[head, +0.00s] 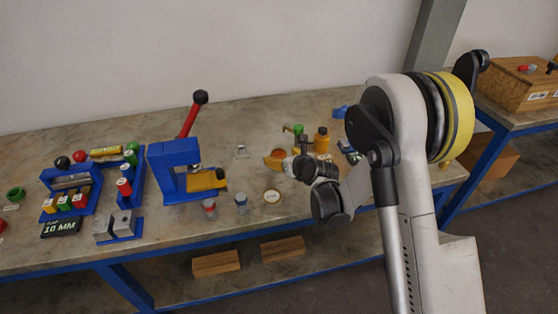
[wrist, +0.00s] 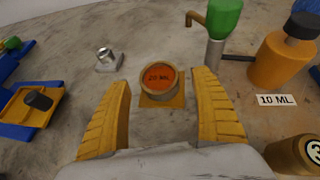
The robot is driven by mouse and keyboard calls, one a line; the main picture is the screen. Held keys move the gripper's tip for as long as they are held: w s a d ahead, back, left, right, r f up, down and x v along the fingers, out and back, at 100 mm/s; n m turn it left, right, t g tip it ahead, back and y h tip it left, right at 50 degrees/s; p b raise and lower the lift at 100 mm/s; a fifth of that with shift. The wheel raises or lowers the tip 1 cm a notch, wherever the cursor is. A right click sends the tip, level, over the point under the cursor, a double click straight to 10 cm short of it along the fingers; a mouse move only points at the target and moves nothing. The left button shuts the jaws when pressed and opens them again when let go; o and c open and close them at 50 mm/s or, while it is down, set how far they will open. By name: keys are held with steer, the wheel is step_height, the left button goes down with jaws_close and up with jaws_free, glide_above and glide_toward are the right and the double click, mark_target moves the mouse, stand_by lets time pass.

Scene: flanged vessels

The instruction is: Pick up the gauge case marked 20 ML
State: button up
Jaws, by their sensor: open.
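The gauge case marked 20 ML (wrist: 158,77) is a short round brass-coloured case with an orange face. It stands upright on a square ochre base (wrist: 162,103) in the middle of the wrist view. My gripper (wrist: 163,80) is open, with one yellow finger left of the case and one right of it. Gaps show between the case and both fingers, and nothing is held. In the head view my gripper (head: 277,158) is over the middle of the bench, and I cannot make out the case there.
Right of the case are a green-topped dispenser (wrist: 224,18) and an orange bottle (wrist: 284,60) with a 10 ML label. A small metal piece (wrist: 107,58) lies left. A blue press (head: 170,172) with a red lever stands further left.

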steer(key=x, duration=0.3)
steer(key=shift+b, duration=0.3)
steer(key=shift+s+r, duration=0.1)
steer(key=c, duration=1.4)
